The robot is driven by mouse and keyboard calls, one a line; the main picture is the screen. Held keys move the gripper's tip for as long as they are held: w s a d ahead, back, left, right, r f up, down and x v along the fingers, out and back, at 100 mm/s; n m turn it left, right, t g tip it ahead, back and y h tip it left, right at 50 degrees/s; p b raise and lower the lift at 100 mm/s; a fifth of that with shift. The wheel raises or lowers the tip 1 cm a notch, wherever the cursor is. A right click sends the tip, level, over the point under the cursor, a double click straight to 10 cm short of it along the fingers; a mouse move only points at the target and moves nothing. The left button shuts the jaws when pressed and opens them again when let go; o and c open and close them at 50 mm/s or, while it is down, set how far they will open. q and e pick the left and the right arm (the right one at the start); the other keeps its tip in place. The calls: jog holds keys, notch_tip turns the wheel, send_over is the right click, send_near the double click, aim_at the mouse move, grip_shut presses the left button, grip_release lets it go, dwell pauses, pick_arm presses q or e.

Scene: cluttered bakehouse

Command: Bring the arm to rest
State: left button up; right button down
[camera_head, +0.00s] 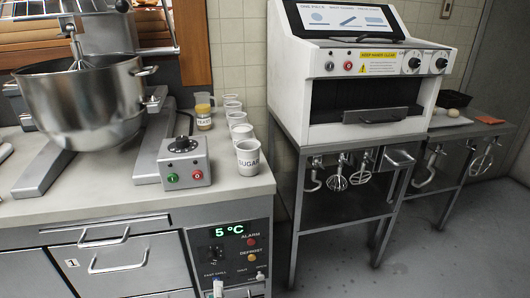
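Neither of my arms nor grippers shows in the head view, so I cannot see how they are posed or whether they hold anything. The task names no other object.
A counter (228,188) at left carries a steel mixing bowl (85,95), a control box (184,160) and a row of cups, one a SUGAR cup (248,158). A white machine (365,68) stands on a metal stand (345,205) with hanging whisks. Grey floor (440,250) is open at lower right.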

pick_arm(q)
jog(key=s+d+r+m+h+p, duration=0.1)
jog(key=s+r+m+h+p, duration=0.25)
jog(key=m, duration=0.35)
jog(key=s+a+f+m+g+h+p, duration=0.1)
jog(key=s+a+f+m+g+p, duration=0.1)
jog(key=s+m, duration=0.5)
jog(key=s+a+f+m+g+h+p, duration=0.2)
jog(key=s+m+g, duration=0.3)
jog(key=s, duration=0.5)
jog(key=shift+s+a+f+m, duration=0.35)
jog(key=shift+a+f+m, duration=0.45)
jog(key=shift+m, duration=0.1)
pick_arm(e)
jog(key=shift+m, duration=0.4)
jog(key=r, duration=0.1)
jog(key=s+r, duration=0.1)
jog(key=a+r, duration=0.1)
jog(key=r, duration=0.1)
jog(key=shift+s, duration=0.3)
pick_arm(q)
jog(key=shift+d, duration=0.1)
pick_arm(e)
jog(key=shift+r, duration=0.1)
jog(key=shift+w+r, duration=0.2)
jog(key=shift+r, duration=0.1)
